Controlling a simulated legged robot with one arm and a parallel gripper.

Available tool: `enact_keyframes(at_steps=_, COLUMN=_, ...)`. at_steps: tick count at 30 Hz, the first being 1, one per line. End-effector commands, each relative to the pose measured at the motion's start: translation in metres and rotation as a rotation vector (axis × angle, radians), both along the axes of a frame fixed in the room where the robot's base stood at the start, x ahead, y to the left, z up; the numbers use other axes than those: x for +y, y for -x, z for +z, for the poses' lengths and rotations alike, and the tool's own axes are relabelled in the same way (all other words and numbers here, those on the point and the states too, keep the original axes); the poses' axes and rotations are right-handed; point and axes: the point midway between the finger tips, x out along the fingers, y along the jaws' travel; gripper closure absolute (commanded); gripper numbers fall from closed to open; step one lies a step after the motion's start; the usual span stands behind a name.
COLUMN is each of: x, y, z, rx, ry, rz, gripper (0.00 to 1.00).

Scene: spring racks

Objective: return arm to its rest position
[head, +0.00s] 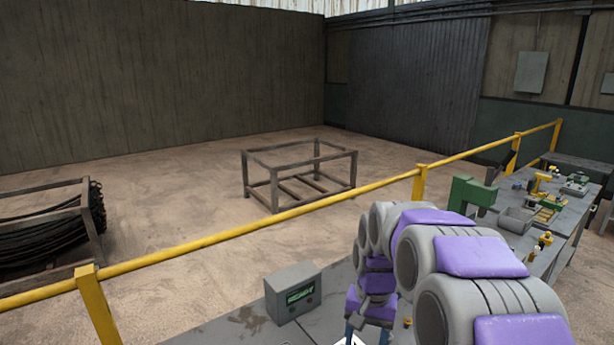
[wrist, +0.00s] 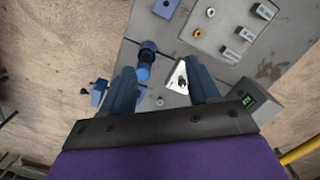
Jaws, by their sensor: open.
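My arm (head: 440,260), grey with purple covers, reaches down over a grey bench top at the bottom right of the head view. My gripper (wrist: 160,68) shows in the wrist view with its two dark blue fingers spread apart and nothing clearly held. A small white piece with a dark mark (wrist: 178,78) shows between the fingers, beside the right one. I cannot tell its height relative to the fingers. A dark blue cylindrical part (wrist: 146,58) lies near the left finger. In the head view the gripper is mostly cut off by the bottom edge.
A grey box with a green display (head: 293,292) stands on the bench left of my arm. A yellow rail (head: 230,235) runs behind the bench. More benches with tools and a green machine (head: 470,195) lie to the right. An empty metal frame (head: 300,175) stands on open floor beyond.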

Motion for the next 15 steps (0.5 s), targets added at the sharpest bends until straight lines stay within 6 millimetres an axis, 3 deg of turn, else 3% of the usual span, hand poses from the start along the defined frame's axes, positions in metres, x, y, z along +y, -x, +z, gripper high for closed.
enact_keyframes(at_steps=7, x=-0.003, y=0.089, z=0.008, rx=0.020, ry=0.000, rz=0.107, gripper=0.39)
enact_keyframes(at_steps=15, x=-0.009, y=0.185, z=-0.001, rx=0.045, ry=0.004, rz=0.208, gripper=0.39)
